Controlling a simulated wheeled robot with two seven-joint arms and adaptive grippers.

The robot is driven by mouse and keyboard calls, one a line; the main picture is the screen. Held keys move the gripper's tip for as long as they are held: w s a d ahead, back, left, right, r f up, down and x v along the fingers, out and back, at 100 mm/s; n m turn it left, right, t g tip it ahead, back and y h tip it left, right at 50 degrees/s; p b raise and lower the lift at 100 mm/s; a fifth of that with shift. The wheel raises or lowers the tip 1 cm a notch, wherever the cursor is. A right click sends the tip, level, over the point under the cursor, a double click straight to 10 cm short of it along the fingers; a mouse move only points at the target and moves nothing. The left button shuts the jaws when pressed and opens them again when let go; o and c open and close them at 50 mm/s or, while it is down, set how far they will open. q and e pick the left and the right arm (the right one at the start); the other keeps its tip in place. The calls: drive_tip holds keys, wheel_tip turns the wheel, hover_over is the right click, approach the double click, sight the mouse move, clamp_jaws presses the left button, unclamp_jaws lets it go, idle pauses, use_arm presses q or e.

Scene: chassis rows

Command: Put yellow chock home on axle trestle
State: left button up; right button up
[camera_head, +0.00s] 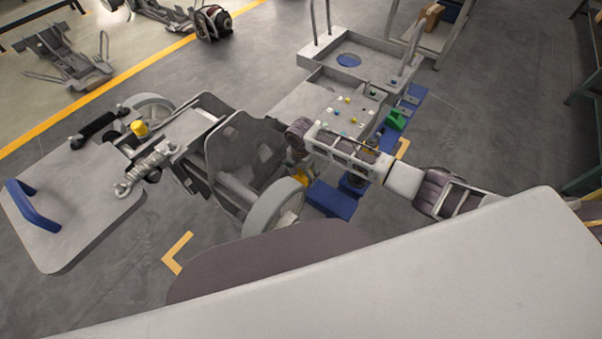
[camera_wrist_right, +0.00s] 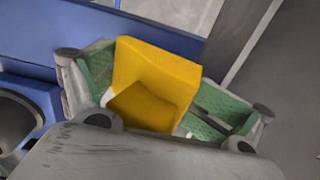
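The yellow chock (camera_wrist_right: 155,80) fills the middle of the right wrist view, between the green-padded fingers of my right gripper (camera_wrist_right: 155,95). Both pads lie close against its sides, so the gripper appears shut on it. In the head view a small yellow patch of the chock (camera_head: 302,178) shows below my right arm's bend, beside the wheel. The blue axle trestle (camera_head: 332,200) stands just right of it, and blue metal (camera_wrist_right: 40,55) lies behind the chock in the wrist view. The seat where the chock fits is not clearly visible. My left gripper is out of view.
The chassis with its wheel (camera_head: 270,208) and dark seat-like plate (camera_head: 245,150) stands left of my right gripper. A green block (camera_head: 396,120) sits on blue metal beyond my arm. A grey tray (camera_head: 360,62) with upright posts is at the back. Floor at right is open.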

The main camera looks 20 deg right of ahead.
drive_tip(key=shift+d+f, duration=0.2)
drive_tip(key=shift+f, duration=0.3)
drive_tip(key=shift+s+d, duration=0.1)
drive_tip(key=shift+r, duration=1)
drive_tip(key=r, duration=1)
drive_tip(key=shift+a+r, duration=0.3)
drive_tip(key=shift+r, duration=0.1)
